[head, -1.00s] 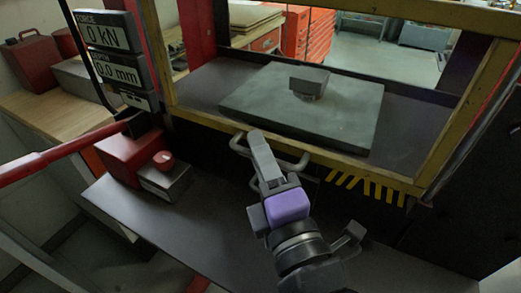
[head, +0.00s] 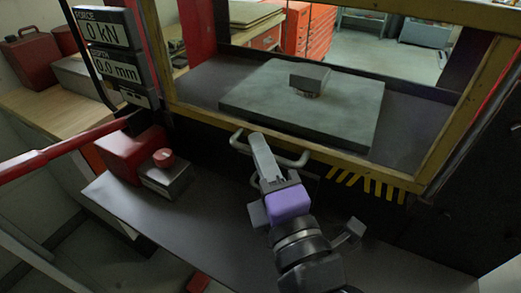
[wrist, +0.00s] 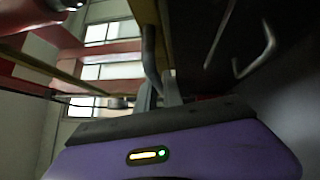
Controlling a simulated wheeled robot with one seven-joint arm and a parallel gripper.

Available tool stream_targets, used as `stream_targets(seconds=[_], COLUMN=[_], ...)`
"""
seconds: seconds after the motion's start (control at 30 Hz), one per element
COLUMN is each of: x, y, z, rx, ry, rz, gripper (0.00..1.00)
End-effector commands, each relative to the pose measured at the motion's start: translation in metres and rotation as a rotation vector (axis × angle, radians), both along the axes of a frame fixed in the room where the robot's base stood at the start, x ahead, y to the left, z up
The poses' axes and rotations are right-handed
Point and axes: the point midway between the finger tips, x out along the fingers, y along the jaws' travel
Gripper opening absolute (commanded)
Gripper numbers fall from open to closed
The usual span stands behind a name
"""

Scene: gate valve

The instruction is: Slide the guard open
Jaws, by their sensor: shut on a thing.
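The guard is a yellow-framed window (head: 400,178) across the front of the press. A grey bar handle (head: 292,163) sticks out from its lower rail. My gripper (head: 259,145) is at this handle, with its fingers shut across the bar left of the middle. The fingers hide part of the bar. In the wrist view, my fingers (wrist: 160,92) meet the grey bar (wrist: 149,45), though the exact contact is dark. The guard's lower rail lies in front of the grey plate.
A grey plate (head: 250,105) with a small block (head: 310,76) lies behind the guard. A red box (head: 130,152) and a red-button box (head: 166,178) stand left on the dark bench (head: 150,210). A red lever (head: 60,148) juts in. The display (head: 108,45) reads 0 kN.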

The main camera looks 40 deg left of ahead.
Motion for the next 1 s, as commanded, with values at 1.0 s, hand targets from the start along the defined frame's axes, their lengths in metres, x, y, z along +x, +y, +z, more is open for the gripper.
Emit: stream_targets(seconds=[1.0], x=[0.000], y=[0.000], z=[0.010], rx=[0.000], ry=[-0.001], rz=[-0.001], gripper=[0.00])
